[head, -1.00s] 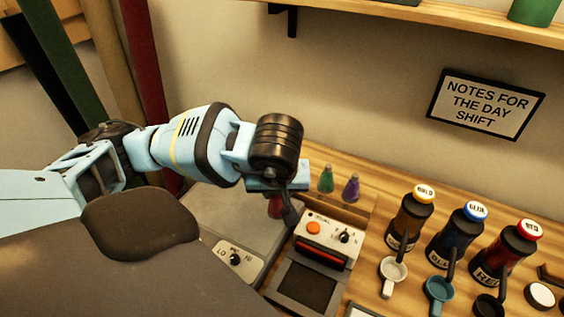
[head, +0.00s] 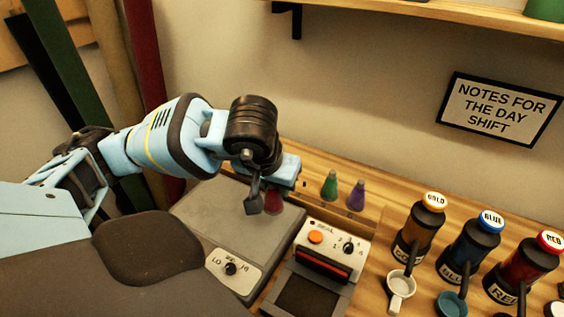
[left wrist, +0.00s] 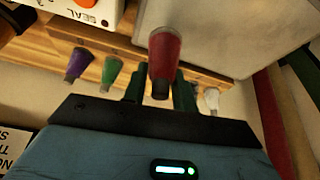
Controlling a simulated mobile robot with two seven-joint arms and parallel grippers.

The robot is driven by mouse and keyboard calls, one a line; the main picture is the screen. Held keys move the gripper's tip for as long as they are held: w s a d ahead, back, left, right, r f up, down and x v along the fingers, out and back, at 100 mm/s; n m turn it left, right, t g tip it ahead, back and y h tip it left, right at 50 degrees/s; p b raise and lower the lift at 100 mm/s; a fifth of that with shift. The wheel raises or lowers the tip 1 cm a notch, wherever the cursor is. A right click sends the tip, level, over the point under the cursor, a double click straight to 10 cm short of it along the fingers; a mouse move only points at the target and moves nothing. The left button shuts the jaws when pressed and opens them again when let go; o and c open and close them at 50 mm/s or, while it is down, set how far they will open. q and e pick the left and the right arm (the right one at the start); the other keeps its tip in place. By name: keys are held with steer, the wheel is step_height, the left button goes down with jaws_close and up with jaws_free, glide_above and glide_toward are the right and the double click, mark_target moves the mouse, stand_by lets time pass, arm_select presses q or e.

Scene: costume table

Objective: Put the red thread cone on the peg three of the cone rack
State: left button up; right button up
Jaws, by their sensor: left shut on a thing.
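The red thread cone (left wrist: 165,55) is held between the fingers of my left gripper (left wrist: 160,88), which is shut on it. In the head view the red cone (head: 273,202) shows partly below the gripper, over the back edge of the grey machine. The wooden cone rack (left wrist: 90,40) runs behind the gripper in the left wrist view. A green cone (head: 330,187) and a purple cone (head: 356,196) stand on it. A white cone (left wrist: 211,101) shows on the other side of the gripper. The pegs near the red cone are hidden by it and the gripper. My right gripper is out of view.
The grey machine with a LO–HI dial (head: 230,268) and the sealer with an orange button (head: 315,237) stand in front of the rack. Gold (head: 419,230), blue (head: 473,250) and red (head: 524,267) bottles stand to the right. Fabric rolls lean at the left.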

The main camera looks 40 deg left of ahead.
arm_select(q)
steer(key=w+a, duration=0.3)
steer(key=w, duration=0.1)
steer(key=w+a+f, duration=0.1)
steer(key=w+a, duration=0.2)
steer(key=w+a+p, duration=0.1)
steer(key=w+a, duration=0.1)
steer(key=w, duration=0.2)
steer(key=shift+w+a+f, duration=0.2)
steer(key=shift+w+a, duration=0.15)
steer(key=shift+a, duration=0.05)
steer(key=shift+w+a+f, duration=0.1)
steer(key=shift+w+a, duration=0.1)
step_height(320, 180, down, 3)
steer(key=shift+f, duration=0.15)
steer(key=shift+f, duration=0.15)
steer(key=o, duration=1)
steer(key=shift+c, duration=0.2)
